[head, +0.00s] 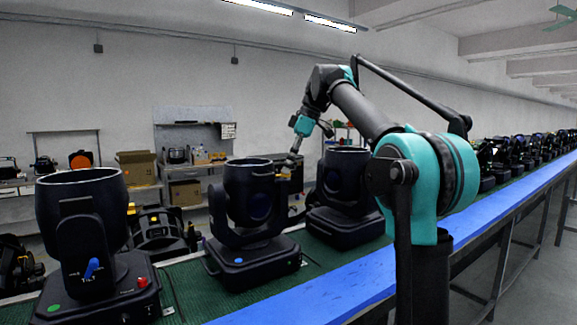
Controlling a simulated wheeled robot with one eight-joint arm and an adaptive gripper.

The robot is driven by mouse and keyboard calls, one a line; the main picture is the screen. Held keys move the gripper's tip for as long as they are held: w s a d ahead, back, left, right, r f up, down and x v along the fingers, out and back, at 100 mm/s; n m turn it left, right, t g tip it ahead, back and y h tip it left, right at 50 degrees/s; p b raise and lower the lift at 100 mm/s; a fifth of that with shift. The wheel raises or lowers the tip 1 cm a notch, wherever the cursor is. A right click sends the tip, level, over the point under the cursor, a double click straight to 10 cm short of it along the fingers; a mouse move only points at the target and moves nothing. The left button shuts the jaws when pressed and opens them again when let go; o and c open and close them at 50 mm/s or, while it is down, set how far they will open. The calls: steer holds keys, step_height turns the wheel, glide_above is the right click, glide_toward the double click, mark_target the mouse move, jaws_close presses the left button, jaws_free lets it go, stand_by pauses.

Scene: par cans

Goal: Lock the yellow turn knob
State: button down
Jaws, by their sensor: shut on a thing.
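The middle black par can (255,243) stands upright on the green conveyor, its round head held in a yoke. My gripper (290,162) is at the upper right of this can's yoke, at about the height of the head's rim. It is shut on what seems to be the yellow turn knob there. The fingers and the yoke mostly hide the knob, and its turn position cannot be told from this view.
A nearer par can (82,205) with a blue knob (93,268) and a red knob (143,282) stands at left. Another par can (345,190) stands close to the right, beside my arm. A blue rail (350,290) edges the conveyor. Shelves with boxes (185,191) stand behind.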

steer(key=shift+n, duration=0.4)
steer(key=c, duration=1.7)
jaws_free()
steer(key=shift+w+v, duration=0.2)
steer(key=shift+v, duration=5.8)
